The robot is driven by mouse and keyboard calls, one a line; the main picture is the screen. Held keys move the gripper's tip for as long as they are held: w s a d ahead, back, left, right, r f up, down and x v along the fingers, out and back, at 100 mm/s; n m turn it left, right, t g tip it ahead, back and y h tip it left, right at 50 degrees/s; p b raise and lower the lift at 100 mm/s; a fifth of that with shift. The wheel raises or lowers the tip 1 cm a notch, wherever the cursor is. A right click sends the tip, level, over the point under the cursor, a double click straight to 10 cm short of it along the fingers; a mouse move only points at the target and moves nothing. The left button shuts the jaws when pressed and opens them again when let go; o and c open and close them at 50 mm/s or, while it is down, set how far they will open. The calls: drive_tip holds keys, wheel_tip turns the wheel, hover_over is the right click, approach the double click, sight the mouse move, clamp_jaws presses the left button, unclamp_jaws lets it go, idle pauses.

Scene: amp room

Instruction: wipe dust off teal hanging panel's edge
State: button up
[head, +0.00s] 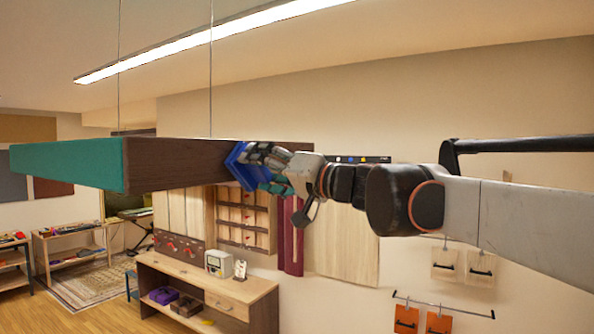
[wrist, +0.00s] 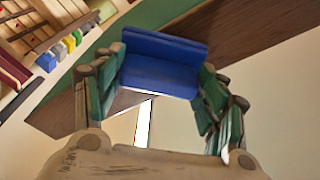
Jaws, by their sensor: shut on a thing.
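The teal hanging panel (head: 70,165) hangs level from thin wires at upper left in the head view. Its long dark brown edge face (head: 175,162) runs right, behind my gripper. The wrist view shows its green face (wrist: 180,18) and brown edge face (wrist: 245,38) behind the held block. My gripper (head: 262,166) is shut on a blue block-like wiper (head: 238,167), with green-padded fingers on both sides of it in the wrist view (wrist: 162,68). The wiper overlaps the brown edge face; I cannot tell whether it touches. No dust is discernible.
A wooden bench (head: 215,290) with a drawer stands below. Wall boards (head: 345,240) and a maroon strip (head: 291,235) are behind. Orange holders (head: 406,319) hang at lower right. A ceiling light (head: 200,40) is above. The air below the panel's left end looks free.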

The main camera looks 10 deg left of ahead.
sight(239, 168)
drive_tip(key=shift+w, duration=0.25)
drive_tip(key=shift+s, duration=0.1)
drive_tip(key=shift+s+a, duration=0.4)
drive_tip(key=shift+s, duration=0.5)
drive_tip(key=shift+s+a, duration=0.4)
drive_tip(key=shift+s, duration=0.45)
drive_tip(key=shift+s+d, duration=0.1)
drive_tip(key=shift+d, duration=0.05)
drive_tip(key=shift+w+r+v, duration=0.1)
drive_tip(key=shift+v, duration=1.25)
drive_tip(key=shift+w+r+v, duration=0.1)
drive_tip(key=shift+r+v, duration=0.05)
drive_tip(key=shift+v, duration=1.15)
drive_tip(key=shift+d, duration=0.2)
